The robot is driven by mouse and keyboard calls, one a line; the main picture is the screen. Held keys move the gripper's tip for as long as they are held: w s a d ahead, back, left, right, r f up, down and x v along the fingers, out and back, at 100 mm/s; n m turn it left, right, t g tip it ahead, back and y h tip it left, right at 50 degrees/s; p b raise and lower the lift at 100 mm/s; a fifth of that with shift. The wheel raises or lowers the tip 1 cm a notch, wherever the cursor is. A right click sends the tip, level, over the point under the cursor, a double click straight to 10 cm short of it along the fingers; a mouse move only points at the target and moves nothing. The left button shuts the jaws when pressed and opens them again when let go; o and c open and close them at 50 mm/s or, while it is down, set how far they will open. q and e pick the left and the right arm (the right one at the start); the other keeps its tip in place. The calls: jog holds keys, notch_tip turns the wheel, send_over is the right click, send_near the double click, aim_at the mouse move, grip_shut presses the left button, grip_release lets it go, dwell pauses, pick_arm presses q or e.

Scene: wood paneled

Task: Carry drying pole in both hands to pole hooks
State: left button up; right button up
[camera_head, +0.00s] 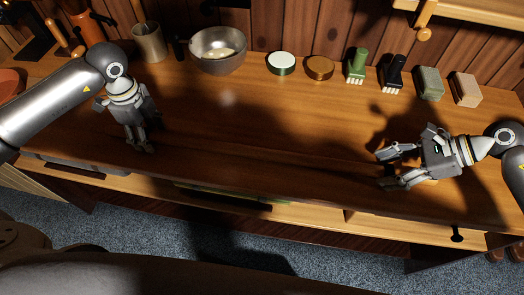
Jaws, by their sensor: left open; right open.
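I cannot make out a drying pole in the head view. A wooden peg (424,33) sticks out below the wall shelf at the upper right; I cannot tell whether it is one of the pole hooks. My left gripper (140,147) points down over the left part of the wooden counter (250,140), with its fingers apart and nothing seen between them. My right gripper (384,168) reaches in from the right over the counter, pointing left, open and empty.
A wall shelf (470,9) overhangs the upper right. The counter's middle is clear.

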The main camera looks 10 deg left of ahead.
pick_arm(q)
jog(key=shift+c, duration=0.3)
pick_arm(e)
jog(key=shift+c, duration=0.3)
pick_arm(q)
grip_shut()
pick_arm(e)
grip_shut()
pick_arm(q)
jog(key=shift+r, duration=0.25)
pick_arm(e)
jog(key=shift+r, duration=0.2)
